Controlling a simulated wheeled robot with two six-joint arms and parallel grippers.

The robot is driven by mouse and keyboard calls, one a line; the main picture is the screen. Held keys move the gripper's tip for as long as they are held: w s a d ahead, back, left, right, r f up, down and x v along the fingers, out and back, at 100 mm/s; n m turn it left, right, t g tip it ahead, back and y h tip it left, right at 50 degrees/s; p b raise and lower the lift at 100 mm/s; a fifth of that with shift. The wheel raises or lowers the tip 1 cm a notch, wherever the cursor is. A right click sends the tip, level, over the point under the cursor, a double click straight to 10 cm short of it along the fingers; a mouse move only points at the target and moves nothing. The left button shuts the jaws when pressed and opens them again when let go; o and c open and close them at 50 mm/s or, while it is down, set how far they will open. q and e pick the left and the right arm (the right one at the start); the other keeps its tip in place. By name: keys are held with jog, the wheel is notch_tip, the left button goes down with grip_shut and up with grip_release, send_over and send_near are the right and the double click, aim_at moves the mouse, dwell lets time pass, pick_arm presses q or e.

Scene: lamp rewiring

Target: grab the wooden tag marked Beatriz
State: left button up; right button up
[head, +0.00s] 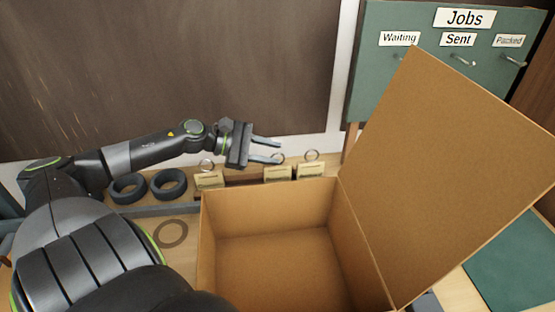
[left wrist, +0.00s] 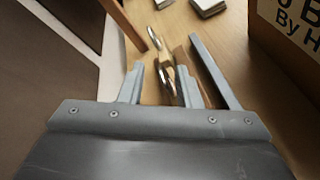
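Three small wooden tags with metal rings stand in a row behind the cardboard box in the head view: a left tag (head: 209,181), a middle tag (head: 278,174) and a right tag (head: 311,170). Their lettering is too small to read, so I cannot tell which is marked Beatriz. My left gripper (head: 266,150) is open, with its fingers pointing right, close to the middle tag's ring. In the left wrist view, the open left gripper (left wrist: 163,68) has rings and tag edges showing between and beyond its fingers. My right gripper is not in view.
The open cardboard box (head: 270,210) stands in front of the tags, its raised flap (head: 440,170) at right. Two black rings (head: 129,188) and a flat brown ring (head: 171,233) lie at left. A green Jobs board (head: 385,75) with hooks stands behind. A wall closes the back.

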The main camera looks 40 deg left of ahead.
pick_arm(q)
jog(key=shift+w+d+f, duration=0.1)
jog(key=shift+w+d, duration=0.25)
jog(key=shift+w, duration=0.05)
grip_shut()
